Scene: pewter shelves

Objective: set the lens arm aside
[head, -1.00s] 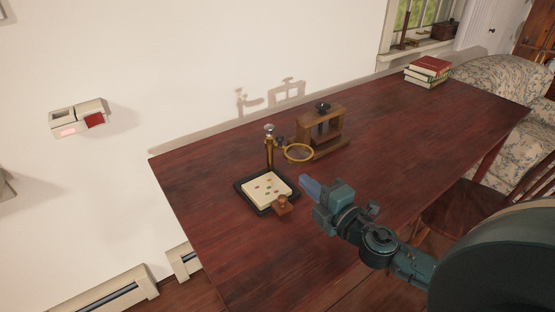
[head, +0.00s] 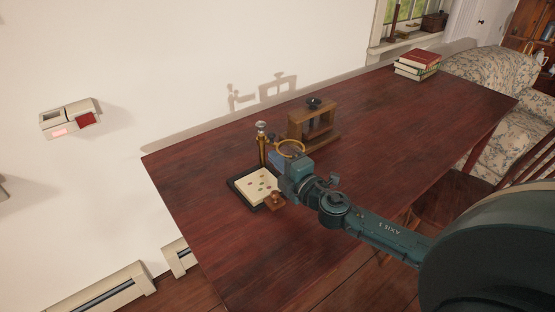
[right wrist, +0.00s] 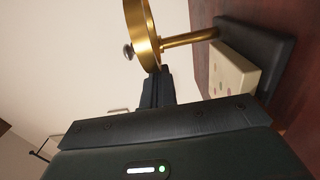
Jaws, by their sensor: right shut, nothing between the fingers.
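The brass lens arm, with its round ring (head: 291,147), stands out to the right of an upright brass post (head: 262,148). The post rises from the back of a dark tray (head: 238,189) holding a cream board (head: 262,187) with coloured spots. My right gripper (head: 276,160) is shut and empty, its fingers beside the ring's near left side, above the tray. In the right wrist view the ring (right wrist: 151,38) is just beyond the fingertips (right wrist: 157,75); I cannot tell whether they touch. The gripper hides part of the ring in the head view. My left gripper is out of view.
A small wooden stamp-like block (head: 275,202) sits at the tray's front right corner. A wooden stand (head: 325,127) is close behind the ring. Books (head: 417,64) lie at the table's far end. The red-brown table (head: 400,120) is clear to the right.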

